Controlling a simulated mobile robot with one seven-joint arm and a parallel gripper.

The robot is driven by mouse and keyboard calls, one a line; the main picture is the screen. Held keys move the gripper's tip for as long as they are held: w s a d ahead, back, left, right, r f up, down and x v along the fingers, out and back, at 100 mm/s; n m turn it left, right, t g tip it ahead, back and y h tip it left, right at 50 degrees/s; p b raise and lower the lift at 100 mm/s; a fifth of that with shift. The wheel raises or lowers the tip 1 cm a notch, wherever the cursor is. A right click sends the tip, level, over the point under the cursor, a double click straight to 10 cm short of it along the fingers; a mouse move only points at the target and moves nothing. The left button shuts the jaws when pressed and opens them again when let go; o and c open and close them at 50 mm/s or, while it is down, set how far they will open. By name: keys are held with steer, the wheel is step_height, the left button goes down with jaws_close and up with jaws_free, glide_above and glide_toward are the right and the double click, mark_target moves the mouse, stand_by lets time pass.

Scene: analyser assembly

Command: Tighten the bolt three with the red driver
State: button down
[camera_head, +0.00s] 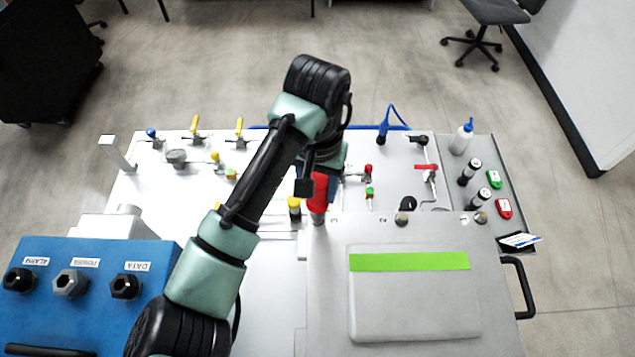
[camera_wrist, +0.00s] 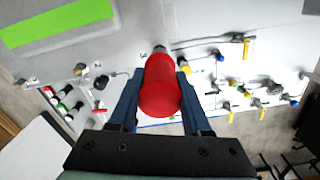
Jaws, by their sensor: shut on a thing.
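The red driver (camera_head: 319,192) is upright in the head view, with its lower end at the left far corner of the grey cover (camera_head: 420,225). In the wrist view the red driver (camera_wrist: 161,92) lies between the two dark fingers of my gripper (camera_wrist: 160,84), which is shut on it. The driver's far end meets the cover edge. Bolt three is hidden or too small to tell apart there. Two other round bolts, the middle one (camera_head: 401,221) and the right one (camera_head: 481,217), sit along the same edge beside small number labels.
A green strip (camera_head: 410,261) lies on the cover. Valves with yellow handles (camera_head: 196,124) and red-handled fittings (camera_head: 428,168) stand on the white panel beyond. A blue box (camera_head: 90,258) with black knobs is at left.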

steer(key=shift+f+b, duration=0.45)
steer(key=shift+f, duration=0.6)
stand_by(0.9)
steer(key=c, duration=1)
jaws_free()
jaws_close()
